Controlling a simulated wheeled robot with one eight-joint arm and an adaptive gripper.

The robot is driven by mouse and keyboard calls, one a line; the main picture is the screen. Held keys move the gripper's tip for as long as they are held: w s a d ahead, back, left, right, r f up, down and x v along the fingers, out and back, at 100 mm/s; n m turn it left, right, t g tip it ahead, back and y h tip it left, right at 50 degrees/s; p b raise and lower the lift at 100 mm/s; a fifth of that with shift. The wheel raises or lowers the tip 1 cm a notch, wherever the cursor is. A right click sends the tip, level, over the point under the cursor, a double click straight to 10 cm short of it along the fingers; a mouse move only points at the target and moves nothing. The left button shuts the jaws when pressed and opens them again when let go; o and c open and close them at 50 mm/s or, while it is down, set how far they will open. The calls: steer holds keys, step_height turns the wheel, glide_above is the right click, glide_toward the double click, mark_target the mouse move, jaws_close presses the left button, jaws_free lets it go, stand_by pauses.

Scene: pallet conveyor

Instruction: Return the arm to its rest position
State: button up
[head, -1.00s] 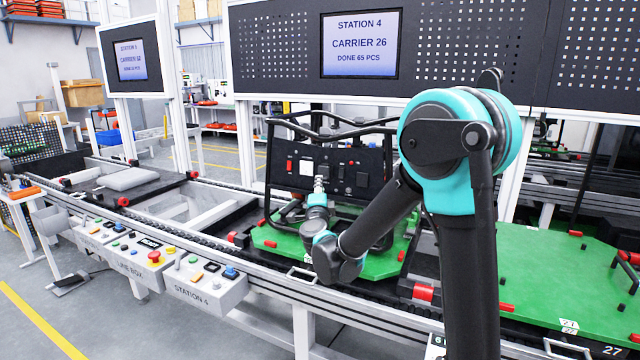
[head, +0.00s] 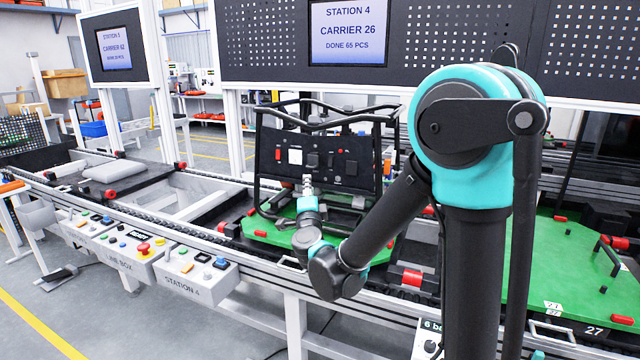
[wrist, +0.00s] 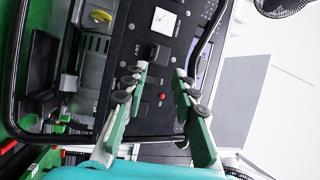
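My arm, with a teal elbow (head: 475,135), reaches over the conveyor with its forearm bent down and to the left. My gripper (head: 307,183) is in front of a black framed control panel unit (head: 345,165) on a green pallet (head: 375,255). The panel face (wrist: 122,85), with a white gauge and a red button, lies beyond the fingertips. Whether the fingers touch the unit cannot be told.
The conveyor rail (head: 200,205) runs along the front. A line box (head: 130,255) and a Station 4 button box (head: 195,278) hang on its near side. A second green pallet (head: 560,265) is at right. The Station 4 screen (head: 349,30) stands behind.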

steer(key=s+d+f+n+g+h, duration=0.2)
steer(key=s+d+f+n+g, duration=1.3)
steer(key=s+d+f, duration=1)
steer(key=s+d, duration=0.1)
steer(key=d, duration=0.2)
steer(key=shift+s+d+f+g, duration=0.2)
steer(key=shift+s+f+g, duration=0.1)
steer(key=shift+s, duration=0.1)
